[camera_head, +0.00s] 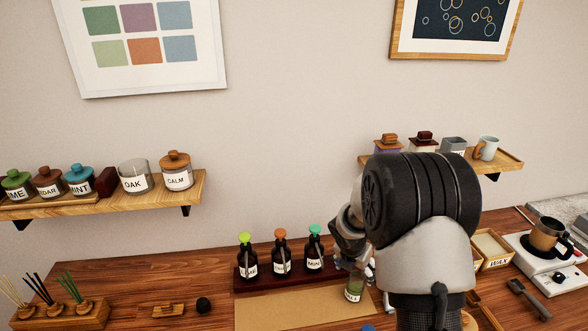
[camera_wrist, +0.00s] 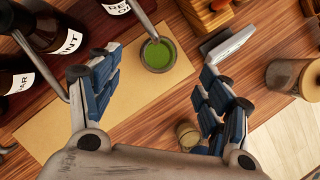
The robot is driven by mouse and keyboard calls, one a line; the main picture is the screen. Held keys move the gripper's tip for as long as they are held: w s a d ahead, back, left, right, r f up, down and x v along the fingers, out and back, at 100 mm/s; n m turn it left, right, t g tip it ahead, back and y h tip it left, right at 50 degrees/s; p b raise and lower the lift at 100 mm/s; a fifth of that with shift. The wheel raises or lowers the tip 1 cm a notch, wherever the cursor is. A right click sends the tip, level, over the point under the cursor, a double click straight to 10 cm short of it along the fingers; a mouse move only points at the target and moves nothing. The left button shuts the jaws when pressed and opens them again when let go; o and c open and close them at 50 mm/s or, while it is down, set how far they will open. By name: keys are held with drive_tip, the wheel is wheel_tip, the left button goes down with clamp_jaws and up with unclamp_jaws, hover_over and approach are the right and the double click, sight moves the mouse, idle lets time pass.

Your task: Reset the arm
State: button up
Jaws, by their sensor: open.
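My gripper (camera_wrist: 157,95) is open in the wrist view, its two blue-padded fingers spread apart with nothing between their tips. A small jar of green liquid (camera_wrist: 158,54) with a stick in it stands just beyond the fingertips. In the head view my arm hides most of the gripper, and the labelled green jar (camera_head: 354,287) shows beside it. Three dark dropper bottles with green (camera_head: 247,262), orange (camera_head: 281,256) and teal (camera_head: 315,250) tops stand in a row on a dark rack (camera_head: 262,282), left of my arm.
A tan mat (camera_head: 290,310) lies in front of the rack. Reed sticks in a wooden block (camera_head: 75,318) stand at left. A wax box (camera_head: 491,250) and a white scale with a pot (camera_head: 546,236) are at right. Shelves (camera_head: 100,205) hang on the wall.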

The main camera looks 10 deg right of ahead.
drive_tip(key=s+a+r+m+b, duration=0.4)
drive_tip(key=s+r+m, duration=0.85)
drive_tip(key=r, duration=0.25)
drive_tip(key=s+a+m+y+b, duration=0.1)
drive_tip(key=s+a+m, duration=0.1)
drive_tip(key=s+m, duration=0.2)
drive_tip(key=s+a+m+t+y+b, duration=0.1)
drive_tip(key=s+a+m, duration=0.2)
drive_tip(key=s, duration=0.6)
drive_tip(key=s+a+m+y+b, duration=0.1)
drive_tip(key=s+a+m+b, duration=0.1)
drive_tip(key=s+m, duration=0.5)
drive_tip(key=shift+s+a+r, duration=0.25)
drive_tip(key=shift+a+r, duration=0.05)
drive_tip(key=shift+a, duration=0.05)
